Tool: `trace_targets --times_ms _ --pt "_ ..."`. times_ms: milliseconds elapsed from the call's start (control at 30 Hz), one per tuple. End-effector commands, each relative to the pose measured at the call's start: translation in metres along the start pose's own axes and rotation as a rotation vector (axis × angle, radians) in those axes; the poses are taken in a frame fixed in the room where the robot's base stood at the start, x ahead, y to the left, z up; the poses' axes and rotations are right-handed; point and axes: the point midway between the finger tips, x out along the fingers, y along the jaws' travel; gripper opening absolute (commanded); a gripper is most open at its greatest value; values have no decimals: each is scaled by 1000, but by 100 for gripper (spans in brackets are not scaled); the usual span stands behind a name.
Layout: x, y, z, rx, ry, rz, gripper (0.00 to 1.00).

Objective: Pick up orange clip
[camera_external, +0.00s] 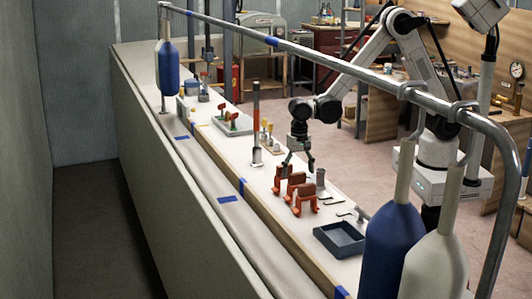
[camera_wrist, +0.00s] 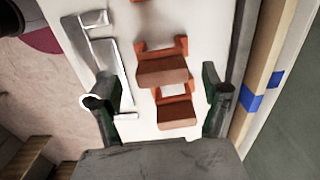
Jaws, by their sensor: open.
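Several orange clips stand on the pale bench top in the external view, one at the back (camera_external: 284,172) and one nearer the front (camera_external: 305,199). My gripper (camera_external: 299,165) is open and points down, just above the back of this group. In the wrist view, two orange clips with brown bodies, an upper one (camera_wrist: 163,70) and a lower one (camera_wrist: 177,111), lie in the space between the spread fingers of my gripper (camera_wrist: 160,92). The fingers do not grip either clip. Part of another orange piece shows at the top edge of the wrist view.
A dark blue-grey tray (camera_external: 340,239) sits on the bench in front of the clips. A metal cylinder (camera_external: 320,184) stands beside them. A red-and-black upright tool (camera_external: 256,125) stands behind. A metal rail (camera_external: 330,58) with hanging blue and cream fenders runs above.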

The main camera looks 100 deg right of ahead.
Motion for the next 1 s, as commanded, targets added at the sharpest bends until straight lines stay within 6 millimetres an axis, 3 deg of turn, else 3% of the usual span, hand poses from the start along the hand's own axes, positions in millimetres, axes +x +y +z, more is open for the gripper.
trace_targets --times_ms 333,600,1000 --pt "43 -3 0 0 0 0 78" --pt "48 -2 0 0 0 0 78" --pt "48 -2 0 0 0 0 26"
